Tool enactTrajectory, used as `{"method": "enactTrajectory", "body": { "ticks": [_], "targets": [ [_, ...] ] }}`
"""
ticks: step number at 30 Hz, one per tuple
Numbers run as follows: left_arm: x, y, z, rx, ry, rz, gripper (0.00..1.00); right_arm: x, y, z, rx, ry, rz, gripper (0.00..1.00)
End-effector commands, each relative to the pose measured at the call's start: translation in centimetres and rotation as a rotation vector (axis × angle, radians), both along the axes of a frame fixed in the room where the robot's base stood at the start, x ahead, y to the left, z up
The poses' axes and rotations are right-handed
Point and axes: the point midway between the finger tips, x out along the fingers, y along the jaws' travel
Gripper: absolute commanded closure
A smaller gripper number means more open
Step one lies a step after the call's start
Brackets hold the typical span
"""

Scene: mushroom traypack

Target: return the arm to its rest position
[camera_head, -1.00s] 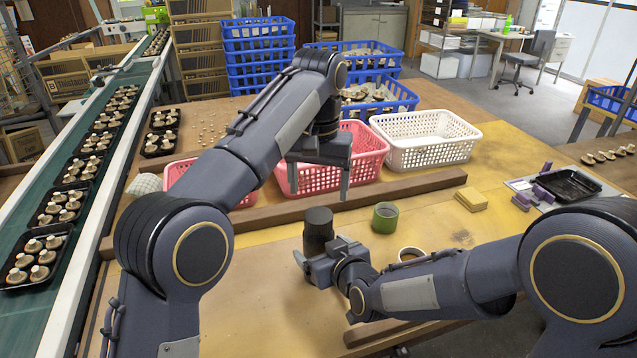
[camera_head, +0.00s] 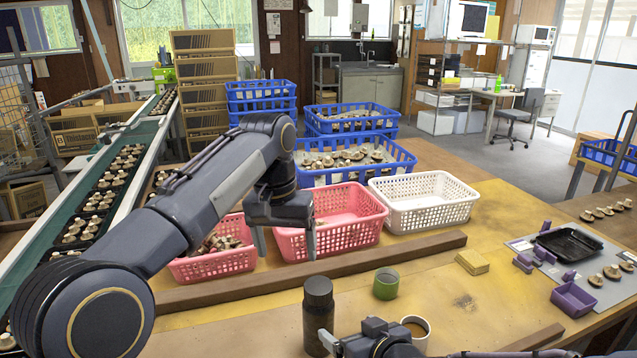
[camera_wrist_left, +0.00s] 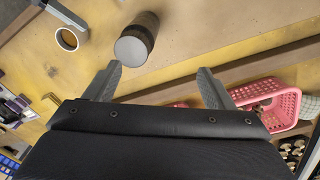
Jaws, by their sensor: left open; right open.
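My left gripper (camera_head: 286,240) is open and empty, hanging in front of the left pink basket (camera_head: 215,266) and the larger pink basket (camera_head: 333,240). The left wrist view shows its two fingers (camera_wrist_left: 158,84) spread apart with nothing between them. My right gripper (camera_head: 352,343) is at the bottom edge of the head view, beside the base of a dark bottle (camera_head: 318,315). Its visible finger points left and most of it is cut off by the frame. I see nothing held in it.
A wooden bar (camera_head: 390,259) runs across the table in front of the baskets. A white basket (camera_head: 424,208), a green cup (camera_head: 386,284), a white mug (camera_head: 417,325) and a yellow block (camera_head: 472,262) stand nearby. A black tray (camera_head: 568,246) lies at right.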

Motion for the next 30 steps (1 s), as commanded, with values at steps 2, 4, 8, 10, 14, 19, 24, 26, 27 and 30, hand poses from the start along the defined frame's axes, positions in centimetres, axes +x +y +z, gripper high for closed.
{"method": "enactTrajectory", "body": {
  "ticks": [2, 4, 8, 10, 14, 19, 24, 26, 27, 30],
  "targets": [
    [-2.0, 4.2, 2.4, -0.057, -0.026, 0.032, 0.24, -1.3, -2.4, 2.5, 0.044, 0.066, -0.030, 0.15],
    [-4.1, 7.1, 3.2, -0.103, -0.052, 0.056, 0.24, -2.7, -4.1, 3.8, 0.075, 0.131, -0.049, 0.15],
    [-8.8, 11.4, 3.7, -0.180, -0.110, 0.103, 0.24, -5.9, -7.1, 5.8, 0.118, 0.243, -0.084, 0.15],
    [-11.7, 13.2, 3.6, -0.217, -0.145, 0.133, 0.24, -7.9, -8.5, 6.7, 0.136, 0.300, -0.105, 0.15],
    [-17.4, 15.2, 2.4, -0.271, -0.215, 0.193, 0.24, -11.8, -10.9, 8.4, 0.157, 0.403, -0.151, 0.15],
    [-23.9, 15.7, -0.5, -0.317, -0.309, 0.274, 0.24, -17.1, -13.1, 9.7, 0.168, 0.527, -0.221, 0.15],
    [-27.6, 15.0, -3.4, -0.333, -0.371, 0.331, 0.24, -20.6, -14.1, 10.1, 0.164, 0.613, -0.275, 0.15],
    [-28.2, 14.9, -4.1, -0.334, -0.382, 0.341, 0.24, -21.3, -14.2, 10.1, 0.163, 0.630, -0.286, 0.15],
    [-28.5, 14.8, -4.4, -0.335, -0.387, 0.346, 0.24, -21.6, -14.2, 10.0, 0.162, 0.637, -0.290, 0.15],
    [-28.7, 14.7, -4.8, -0.336, -0.392, 0.351, 0.24, -21.9, -14.3, 9.9, 0.161, 0.646, -0.295, 0.15]
  ]
}}
